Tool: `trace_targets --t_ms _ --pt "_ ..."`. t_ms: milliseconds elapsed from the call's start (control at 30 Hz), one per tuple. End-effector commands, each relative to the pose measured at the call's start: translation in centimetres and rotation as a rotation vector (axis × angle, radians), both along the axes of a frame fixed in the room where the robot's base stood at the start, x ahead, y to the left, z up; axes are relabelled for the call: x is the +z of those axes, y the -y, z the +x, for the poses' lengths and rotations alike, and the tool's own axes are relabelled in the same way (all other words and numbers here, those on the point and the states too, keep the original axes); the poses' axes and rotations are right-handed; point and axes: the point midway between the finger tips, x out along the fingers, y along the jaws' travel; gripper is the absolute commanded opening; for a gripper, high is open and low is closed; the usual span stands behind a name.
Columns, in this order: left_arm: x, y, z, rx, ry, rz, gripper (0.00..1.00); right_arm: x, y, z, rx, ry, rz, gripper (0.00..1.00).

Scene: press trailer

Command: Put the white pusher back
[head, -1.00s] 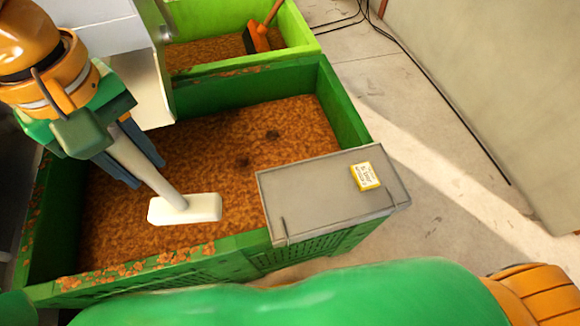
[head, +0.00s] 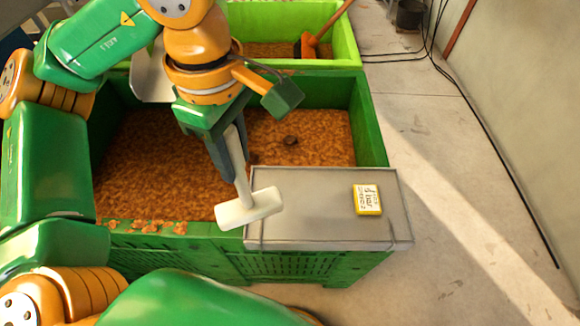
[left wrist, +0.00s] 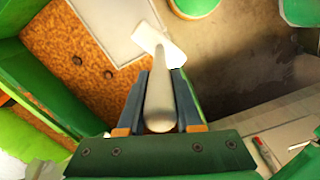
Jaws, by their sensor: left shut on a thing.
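The white pusher (head: 248,208) has a pale handle and a blocky white head. My left gripper (head: 236,168) is shut on the handle, and the head hangs below the fingers. In the head view the pusher head overlaps the left front part of a grey board (head: 310,210); whether it touches the board I cannot tell. In the left wrist view the handle (left wrist: 160,100) runs between the fingers (left wrist: 161,88) to the head (left wrist: 162,43), beside the pale board (left wrist: 108,22). My right gripper is not in view.
The board lies across the right front corner of a dark green crate (head: 372,130) of brown granular material (head: 155,160). A yellow-edged card (head: 367,199) lies on the board. A light green crate behind holds an orange-handled tool (head: 312,40).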

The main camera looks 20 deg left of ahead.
Motion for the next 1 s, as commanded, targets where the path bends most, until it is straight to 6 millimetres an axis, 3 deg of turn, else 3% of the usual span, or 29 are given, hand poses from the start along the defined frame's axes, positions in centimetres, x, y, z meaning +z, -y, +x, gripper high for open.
trace_targets --t_ms 267,500,767,1000 --pt "-2.0 2.0 4.7 -0.001 -0.005 -0.001 0.0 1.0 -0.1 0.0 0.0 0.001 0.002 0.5" --pt "-5.7 3.3 8.2 0.0 -0.005 0.001 0.0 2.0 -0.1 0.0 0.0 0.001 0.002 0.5" --pt "-8.5 4.0 10.2 -0.002 -0.003 0.001 0.0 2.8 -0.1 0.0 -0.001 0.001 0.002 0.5" --pt "-11.4 4.0 10.3 -0.002 -0.001 0.001 0.0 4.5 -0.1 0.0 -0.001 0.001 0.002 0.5"
